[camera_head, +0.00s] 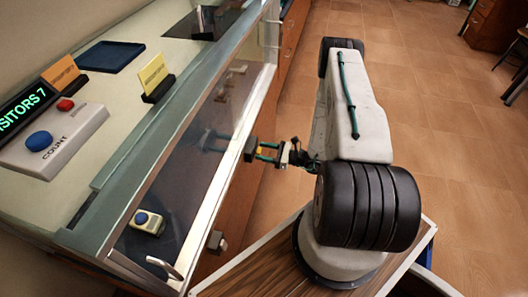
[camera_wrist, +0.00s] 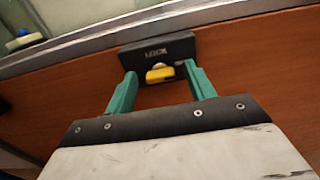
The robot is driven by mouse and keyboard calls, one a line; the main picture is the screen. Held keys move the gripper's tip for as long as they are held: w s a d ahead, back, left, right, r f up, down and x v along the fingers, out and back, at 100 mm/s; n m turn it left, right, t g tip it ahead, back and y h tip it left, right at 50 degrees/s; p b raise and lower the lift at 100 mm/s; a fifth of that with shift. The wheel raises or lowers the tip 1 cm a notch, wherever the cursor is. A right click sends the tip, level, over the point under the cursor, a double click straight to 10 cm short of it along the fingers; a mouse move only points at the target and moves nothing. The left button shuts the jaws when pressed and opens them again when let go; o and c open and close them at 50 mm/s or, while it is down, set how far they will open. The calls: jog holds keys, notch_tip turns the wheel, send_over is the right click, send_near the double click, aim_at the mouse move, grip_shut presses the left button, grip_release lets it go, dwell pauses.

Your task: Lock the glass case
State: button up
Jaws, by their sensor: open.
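The glass case (camera_head: 190,165) stands along the left in the head view, with a slanted glass front in a metal frame. A dark lock block (camera_wrist: 180,46) with short pale lettering sits on its front edge; it also shows in the head view (camera_head: 250,149). A yellow knob (camera_wrist: 159,74) sticks out below the lettering and looks roughly crosswise. My gripper (camera_wrist: 160,70) is open, its green fingers on either side of the knob, with gaps visible. In the head view my gripper (camera_head: 268,151) is right at the lock block. I cannot tell whether the fingertips touch the block.
A second small block (camera_head: 216,241) and a metal handle (camera_head: 165,267) are on the case front. On top are a counter box (camera_head: 55,140), a blue tray (camera_head: 109,56) and signs. Tiled floor (camera_head: 440,90) is open to the right.

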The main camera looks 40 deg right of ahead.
jog(key=shift+a, duration=0.1)
jog(key=c, duration=1)
jog(key=shift+n, duration=0.3)
jog(key=n, duration=1.7)
jog(key=shift+a+f, duration=0.15)
jog(key=shift+n, duration=0.3)
